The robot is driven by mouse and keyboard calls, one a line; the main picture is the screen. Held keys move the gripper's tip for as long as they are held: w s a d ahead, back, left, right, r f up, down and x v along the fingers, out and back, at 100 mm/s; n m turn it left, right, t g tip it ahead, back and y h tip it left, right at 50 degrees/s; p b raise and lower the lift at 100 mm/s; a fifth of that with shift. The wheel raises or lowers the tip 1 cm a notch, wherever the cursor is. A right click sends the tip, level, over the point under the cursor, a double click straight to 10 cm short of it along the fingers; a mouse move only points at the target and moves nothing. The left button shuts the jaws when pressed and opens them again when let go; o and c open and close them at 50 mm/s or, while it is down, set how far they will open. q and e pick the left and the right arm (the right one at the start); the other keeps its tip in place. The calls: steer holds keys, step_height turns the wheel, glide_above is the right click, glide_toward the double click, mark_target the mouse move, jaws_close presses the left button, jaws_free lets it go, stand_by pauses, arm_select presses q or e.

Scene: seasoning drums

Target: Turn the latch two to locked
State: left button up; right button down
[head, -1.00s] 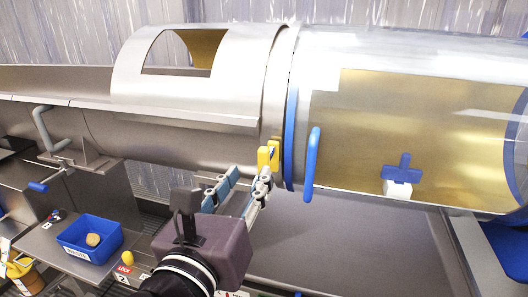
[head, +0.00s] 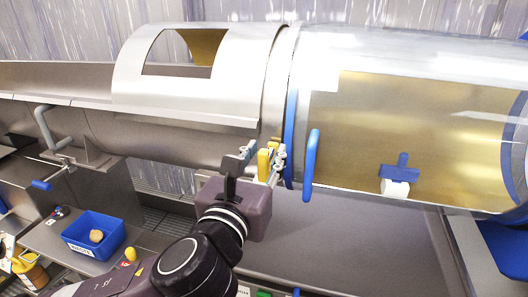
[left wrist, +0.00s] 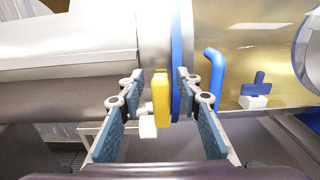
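A yellow latch-like piece (head: 264,164) sits at the front of the drum seam, left of a blue ring. In the left wrist view the yellow piece (left wrist: 160,100) stands upright, with a small white block (left wrist: 148,126) at its lower left. My left gripper (head: 262,156) is open, its fingers on both sides of the yellow piece. The left wrist view shows my left gripper (left wrist: 160,84) with gaps between each finger and the piece. No number shows on the piece, so I cannot tell that it is latch two. My right gripper is not in view.
A blue bar handle (head: 311,165) stands out just right of the seam. A blue-and-white latch (head: 399,173) is on the clear drum (head: 430,110).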

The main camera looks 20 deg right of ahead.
arm_select(q)
steer(key=shift+c, duration=0.3)
jaws_close()
